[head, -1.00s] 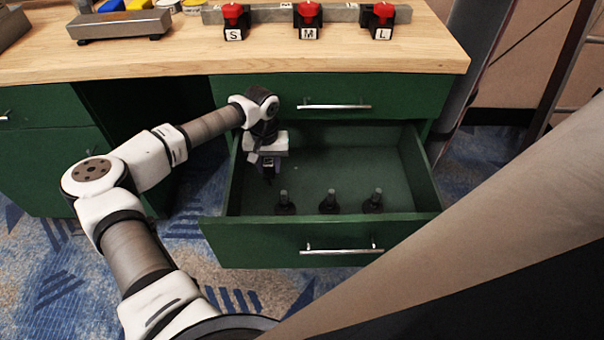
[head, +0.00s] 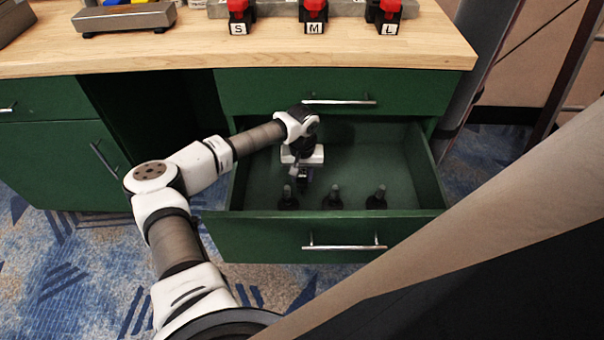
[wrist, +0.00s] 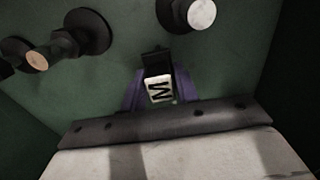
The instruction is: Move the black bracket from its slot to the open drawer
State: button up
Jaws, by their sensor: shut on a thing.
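My gripper (head: 304,182) is inside the open green drawer (head: 345,236), left of the middle. In the wrist view its purple fingers (wrist: 157,88) are shut on a small black bracket (wrist: 155,62) with a white label reading M. In the head view the bracket is mostly hidden by the gripper and hard to make out. Three dark upright posts with pale tops stand on the drawer floor: left (head: 288,198), middle (head: 333,198) and right (head: 376,198). The gripper is just behind the left and middle posts.
Black holders with red tops, marked S (head: 239,18), M (head: 314,18) and L (head: 388,18), line the wooden bench top (head: 180,62). A closed drawer (head: 345,95) is above the open one. The open drawer's right side is clear behind the posts.

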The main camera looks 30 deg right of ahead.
jog(key=shift+f, duration=0.2)
jog(key=o, duration=1.1)
jog(key=shift+r, duration=0.1)
jog(key=shift+r+p, duration=0.3)
jog(key=shift+r, duration=3.6)
